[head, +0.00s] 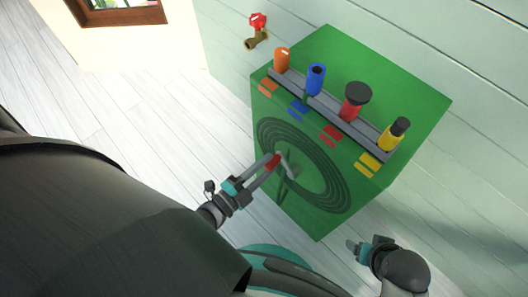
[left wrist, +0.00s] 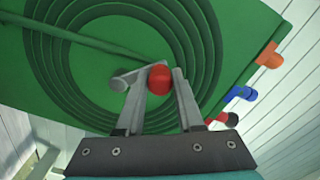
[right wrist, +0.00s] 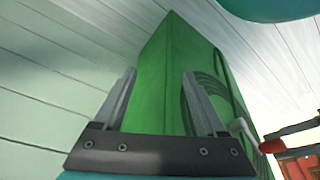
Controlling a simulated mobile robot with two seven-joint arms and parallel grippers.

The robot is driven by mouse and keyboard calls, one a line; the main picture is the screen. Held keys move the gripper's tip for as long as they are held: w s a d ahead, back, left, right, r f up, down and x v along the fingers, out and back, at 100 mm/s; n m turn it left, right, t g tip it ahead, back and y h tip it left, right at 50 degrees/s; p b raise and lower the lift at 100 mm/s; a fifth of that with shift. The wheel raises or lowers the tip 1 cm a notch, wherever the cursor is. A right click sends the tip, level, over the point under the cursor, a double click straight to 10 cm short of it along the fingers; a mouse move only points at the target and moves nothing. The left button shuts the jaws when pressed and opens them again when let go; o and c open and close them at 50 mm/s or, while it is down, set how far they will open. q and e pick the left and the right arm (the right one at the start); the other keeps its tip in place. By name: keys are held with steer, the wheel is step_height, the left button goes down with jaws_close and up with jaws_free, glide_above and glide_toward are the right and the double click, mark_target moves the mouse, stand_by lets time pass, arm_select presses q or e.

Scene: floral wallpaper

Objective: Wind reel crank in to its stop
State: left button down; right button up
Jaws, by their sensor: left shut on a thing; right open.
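The reel, with dark green hose coils (head: 333,197), is on the front face of a green box (head: 310,213). Its grey crank arm (head: 287,165) ends in a red knob (head: 273,161). My left gripper (head: 272,165) is shut on the red knob. In the left wrist view the knob (left wrist: 159,79) sits between the two fingers, with the grey crank arm (left wrist: 130,78) to its left. In the right wrist view the crank arm (right wrist: 243,130) shows at the right. My right gripper (head: 355,247) is open and empty, below the box and apart from it.
On top of the box a grey rail (head: 325,108) carries an orange (head: 281,60), a blue (head: 316,78), a red (head: 352,106) and a yellow nozzle-like piece (head: 393,137). A red-handled tap (head: 257,28) is on the wall behind. The pale floor (head: 150,115) at left is clear.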

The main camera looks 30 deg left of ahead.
arm_select(q)
steer(key=shift+s+d+r+m, duration=0.2)
steer(key=shift+d+r+m, duration=0.3)
steer(key=shift+m, duration=0.5)
steer(key=shift+s+d+r+m+p, duration=0.1)
steer(key=shift+s+d+r+m, duration=0.15)
steer(key=shift+d+m, duration=0.65)
steer(key=shift+s+d+r+m+p, duration=0.1)
steer(key=shift+s+d+r+m, duration=0.2)
steer(key=shift+m, duration=1.15)
steer(key=shift+s+d+r+m+p, duration=0.15)
steer(key=shift+d+m, duration=0.55)
steer(key=shift+m, duration=0.45)
arm_select(e)
steer(key=shift+s+f, duration=0.2)
steer(key=shift+f, duration=0.3)
steer(key=shift+s+f, duration=0.15)
steer(key=shift+f, duration=0.3)
arm_select(q)
steer(key=shift+f, duration=0.15)
steer(key=c, duration=0.5)
jaws_free()
steer(key=shift+c, duration=0.2)
arm_select(e)
steer(key=shift+d, duration=0.1)
arm_select(q)
steer(key=shift+a, duration=0.1)
arm_select(e)
steer(key=shift+r, duration=0.1)
